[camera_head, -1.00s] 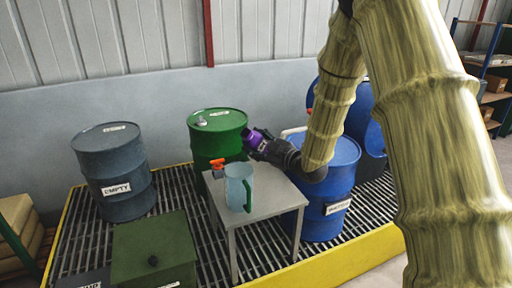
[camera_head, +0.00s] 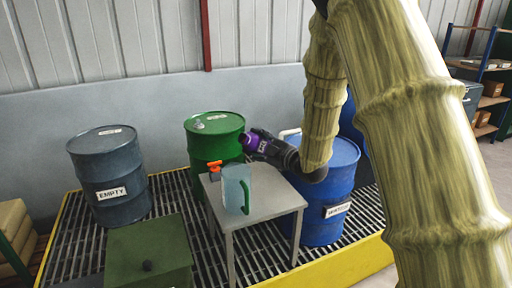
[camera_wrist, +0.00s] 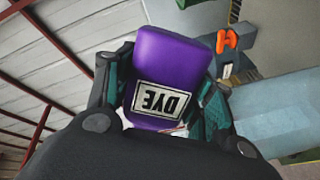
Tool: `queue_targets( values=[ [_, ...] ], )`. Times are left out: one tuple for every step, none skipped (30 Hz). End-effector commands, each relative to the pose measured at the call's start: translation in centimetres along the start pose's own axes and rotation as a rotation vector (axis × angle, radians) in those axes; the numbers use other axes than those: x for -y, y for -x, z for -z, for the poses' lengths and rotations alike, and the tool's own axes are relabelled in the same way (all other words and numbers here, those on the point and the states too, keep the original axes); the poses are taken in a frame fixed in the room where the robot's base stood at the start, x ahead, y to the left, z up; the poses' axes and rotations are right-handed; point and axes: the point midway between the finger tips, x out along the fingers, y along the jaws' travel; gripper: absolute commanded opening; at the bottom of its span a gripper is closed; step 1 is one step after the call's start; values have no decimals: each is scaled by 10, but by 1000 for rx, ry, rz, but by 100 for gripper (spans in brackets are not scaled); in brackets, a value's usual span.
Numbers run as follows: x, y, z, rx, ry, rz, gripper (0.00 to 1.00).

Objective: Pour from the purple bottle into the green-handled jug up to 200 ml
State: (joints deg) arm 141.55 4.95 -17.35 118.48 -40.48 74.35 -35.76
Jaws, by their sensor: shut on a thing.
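The purple bottle (camera_head: 250,142) is held in my gripper (camera_head: 262,146), tilted with its far end toward the upper left, above the small table. In the wrist view the purple bottle (camera_wrist: 168,75) shows a "DYE" label, upside down, between the two fingers of my gripper (camera_wrist: 165,95). The green-handled jug (camera_head: 234,186) stands upright on the grey table (camera_head: 272,205), below and a little left of the bottle.
A small orange-topped object (camera_head: 214,167) stands beside the jug. Behind are a green drum (camera_head: 212,140), a blue drum (camera_head: 335,180) and a grey "EMPTY" drum (camera_head: 110,175). A green box (camera_head: 148,255) is at front left. The table's right side is clear.

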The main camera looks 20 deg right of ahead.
Motion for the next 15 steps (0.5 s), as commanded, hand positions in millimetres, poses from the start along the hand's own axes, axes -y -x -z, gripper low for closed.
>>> queue_targets(
  values=[
    [1, 0, -1, -1, 13, -1, 20],
    [1, 0, -1, -1, 21, -1, 20],
    [1, 0, -1, -1, 31, -2, 20],
    [1, -1, -1, -1, 38, -2, 20],
    [1, -1, -1, -1, 44, -3, 20],
    [2, -1, -2, -1, 53, -3, 20],
    [2, -1, -2, -1, 61, -4, 20],
    [2, -1, -2, -1, 68, -4, 20],
    [2, -1, -2, -1, 78, -5, 20],
    [2, -1, -3, -1, 85, -5, 20],
    [2, -1, -3, -1, 92, -5, 20],
    [2, -1, -3, -1, 101, -6, 20],
    [2, -1, -3, -1, 108, -6, 20],
    [2, -1, -4, 0, 115, -6, 20],
    [2, -1, -4, 0, 125, -6, 20]
  ],
)
